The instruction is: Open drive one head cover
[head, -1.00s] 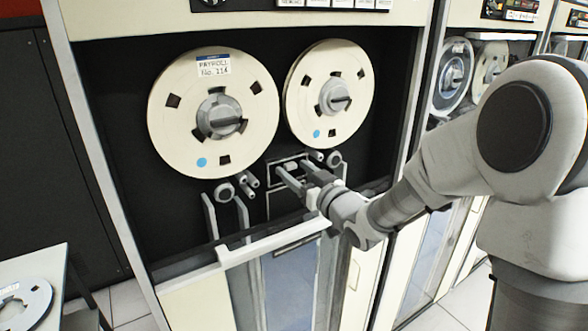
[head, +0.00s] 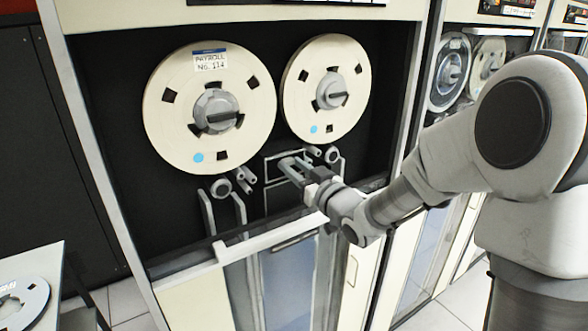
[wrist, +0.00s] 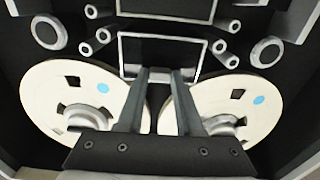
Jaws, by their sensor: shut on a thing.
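The tape drive's head cover (wrist: 157,50) is a dark rectangular panel with a light frame. In the head view the head cover (head: 271,167) sits below and between the two cream reels, partly hidden by my gripper. My gripper (head: 287,164) reaches it from the lower right. In the wrist view my gripper (wrist: 162,74) has its two fingers on either side of a small grey handle (wrist: 161,74) at the cover's edge and is shut on it. The cover looks to be in place against the drive; whether it has shifted I cannot tell.
The left reel (head: 165,125), labelled PAYROLL No. 114, and the right reel (head: 300,110) hang just above my gripper. Rollers (head: 222,189) flank the cover. A pale ledge (head: 250,244) runs below. A table (head: 50,262) with a loose reel stands at lower left.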

